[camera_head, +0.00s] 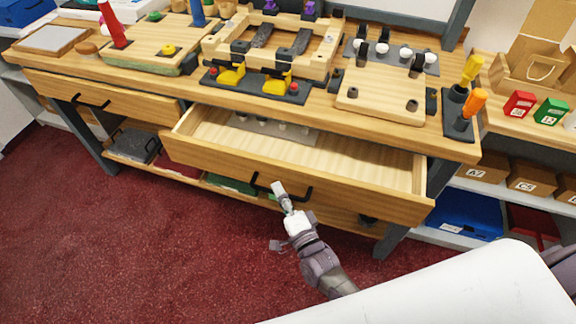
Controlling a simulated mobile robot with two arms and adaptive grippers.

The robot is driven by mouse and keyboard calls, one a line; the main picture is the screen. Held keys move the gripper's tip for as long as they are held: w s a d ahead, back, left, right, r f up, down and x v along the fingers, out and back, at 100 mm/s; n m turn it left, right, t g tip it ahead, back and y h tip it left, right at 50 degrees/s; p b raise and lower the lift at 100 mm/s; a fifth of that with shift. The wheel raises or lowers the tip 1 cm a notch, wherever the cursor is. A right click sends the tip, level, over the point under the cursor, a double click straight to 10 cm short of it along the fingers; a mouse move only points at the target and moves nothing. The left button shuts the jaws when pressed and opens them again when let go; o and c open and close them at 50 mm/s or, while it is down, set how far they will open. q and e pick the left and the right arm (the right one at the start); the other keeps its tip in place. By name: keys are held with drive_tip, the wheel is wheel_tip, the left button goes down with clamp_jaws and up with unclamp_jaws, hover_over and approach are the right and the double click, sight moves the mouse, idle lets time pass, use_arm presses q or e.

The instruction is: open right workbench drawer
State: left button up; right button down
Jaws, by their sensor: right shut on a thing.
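The right workbench drawer (370,171) is pulled partly out from under the workbench top, and its inside shows. It has a black bar handle (262,186) on its wooden front. A dark grey-white plate with small round pieces lies toward the back of the drawer. My left gripper is not in view.
The left drawer (130,105) is shut. The bench top carries a wooden frame with yellow clamps (277,83), a board (380,98) and screwdrivers (473,104). Shelves with labelled bins (530,179) stand at right. Red carpet (130,240) in front is free.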

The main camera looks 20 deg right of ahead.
drive_tip(key=s+a, duration=0.6)
drive_tip(key=s, duration=0.3)
drive_tip(key=s+a, duration=0.6)
drive_tip(key=s, duration=0.3)
drive_tip(key=shift+p, duration=0.35)
drive_tip(key=c, duration=1.2)
unclamp_jaws()
drive_tip(key=v, duration=0.7)
drive_tip(key=shift+s, duration=0.25)
drive_tip(key=shift+d, duration=0.1)
